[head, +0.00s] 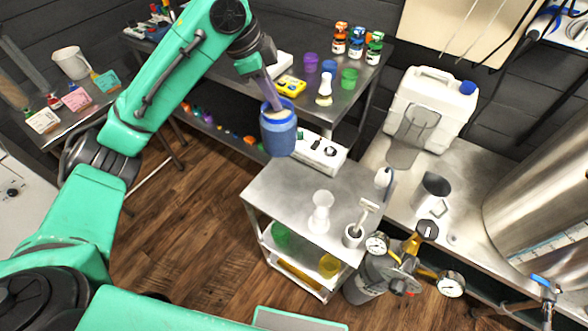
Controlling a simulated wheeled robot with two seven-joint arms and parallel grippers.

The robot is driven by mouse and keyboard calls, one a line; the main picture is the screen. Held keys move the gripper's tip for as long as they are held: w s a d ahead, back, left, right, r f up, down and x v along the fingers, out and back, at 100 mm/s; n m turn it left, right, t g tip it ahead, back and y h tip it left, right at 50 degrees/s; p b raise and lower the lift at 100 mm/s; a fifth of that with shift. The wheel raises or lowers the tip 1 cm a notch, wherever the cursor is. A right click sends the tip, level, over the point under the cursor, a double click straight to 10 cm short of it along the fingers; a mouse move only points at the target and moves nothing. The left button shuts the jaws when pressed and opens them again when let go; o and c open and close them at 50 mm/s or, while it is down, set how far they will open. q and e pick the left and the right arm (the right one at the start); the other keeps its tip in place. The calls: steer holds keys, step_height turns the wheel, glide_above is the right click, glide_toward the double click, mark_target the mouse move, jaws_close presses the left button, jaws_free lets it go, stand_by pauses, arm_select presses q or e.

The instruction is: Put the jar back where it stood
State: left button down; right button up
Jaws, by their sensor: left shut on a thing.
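My left gripper (269,92) is shut on the rim of a blue jar (279,133). The jar hangs upright below the fingers, and its open top shows something pale inside. In the picture it overlaps the gap between the back steel table (225,80) and the steel cart (263,186). It appears to be in the air, clear of both. My right gripper is not in view.
A white device (322,152) sits at the cart's back edge; a white hourglass-shaped vessel (321,212) and a mortar (352,236) stand nearer. The cart's left top is bare. The back table holds a yellow meter (291,86), cups and bottles. Gauges (377,243) stand right of the cart.

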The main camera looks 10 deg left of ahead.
mark_target(264, 132)
arm_select(q)
steer(key=f, duration=0.2)
steer(key=s+a+f, duration=0.1)
steer(key=f, duration=0.2)
steer(key=s+a+f, duration=0.1)
steer(key=f, duration=0.2)
steer(key=shift+a+f+p, duration=0.1)
steer(key=shift+f+p, duration=0.1)
steer(key=shift+p, duration=0.1)
step_height(264, 132, down, 10)
steer(key=shift+w+d+r+p, duration=0.15)
steer(key=shift+w+d+p, duration=0.1)
steer(key=shift+d+p, duration=0.05)
steer(key=c, duration=1)
jaws_free()
steer(key=shift+d, duration=0.1)
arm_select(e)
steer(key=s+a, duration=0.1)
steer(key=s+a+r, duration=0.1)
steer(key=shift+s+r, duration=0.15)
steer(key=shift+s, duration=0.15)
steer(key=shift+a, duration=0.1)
arm_select(q)
steer(key=v, duration=1.2)
steer(key=shift+b, duration=0.35)
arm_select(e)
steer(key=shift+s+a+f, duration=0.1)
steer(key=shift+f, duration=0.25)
